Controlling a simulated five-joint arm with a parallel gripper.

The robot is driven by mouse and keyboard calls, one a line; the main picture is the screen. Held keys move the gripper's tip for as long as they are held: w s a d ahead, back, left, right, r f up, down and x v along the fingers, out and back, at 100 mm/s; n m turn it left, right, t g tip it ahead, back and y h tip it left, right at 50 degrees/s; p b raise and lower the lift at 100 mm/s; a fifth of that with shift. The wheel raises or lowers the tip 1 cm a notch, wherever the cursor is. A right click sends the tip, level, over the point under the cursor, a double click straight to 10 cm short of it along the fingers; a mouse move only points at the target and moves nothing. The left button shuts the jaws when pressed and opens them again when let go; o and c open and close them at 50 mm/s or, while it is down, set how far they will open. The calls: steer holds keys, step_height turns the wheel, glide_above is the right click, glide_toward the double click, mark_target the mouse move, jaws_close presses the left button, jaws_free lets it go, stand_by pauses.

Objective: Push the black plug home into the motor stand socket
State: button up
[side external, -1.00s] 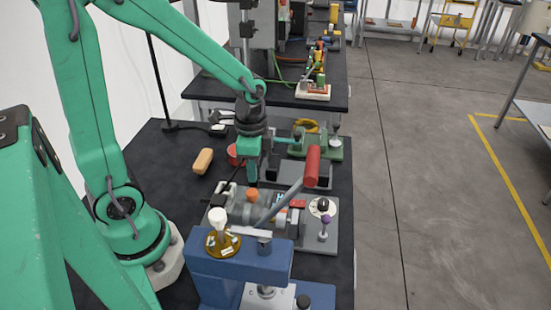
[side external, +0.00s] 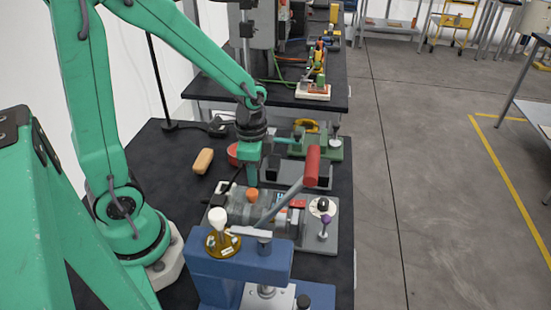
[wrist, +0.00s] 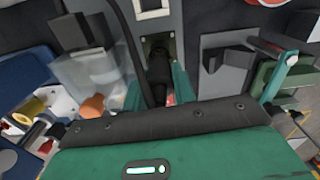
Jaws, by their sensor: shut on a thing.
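My gripper (wrist: 158,88) is shut on the black plug (wrist: 159,66), with one green finger on each side of it. The plug points at the grey socket (wrist: 158,39) of the motor stand and its front end is at the opening. I cannot tell how deep it sits. A black cable (wrist: 128,40) runs beside the plug. The plug and socket are hidden there.
A blue press (side external: 240,268) with a red-handled lever (side external: 312,168) stands in front. An orange block (side external: 203,161) lies left on the black table.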

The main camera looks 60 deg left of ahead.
steer(key=shift+f, duration=0.65)
steer(key=o, duration=1)
steer(key=shift+r, duration=3.9)
steer(key=shift+s+d+r+n+t, duration=0.1)
steer(key=shift+s+r+n+t, duration=0.1)
steer(key=shift+r, duration=0.2)
steer(key=shift+s+r+n+t, duration=0.1)
steer(key=shift+r+n, duration=0.1)
steer(key=shift+r, duration=0.15)
steer(key=shift+s+d+r+n+t, duration=0.15)
steer(key=shift+s+r+n+t, duration=0.8)
steer(key=shift+r+n, duration=0.4)
steer(key=shift+s+d+r+n+t, duration=0.1)
steer(key=shift+s+r+n+t, duration=0.6)
steer(key=shift+s+r+n, duration=0.6)
steer(key=shift+s+d+r+n+t, duration=0.15)
steer(key=shift+s+r+n+t, duration=0.8)
steer(key=shift+r, duration=0.65)
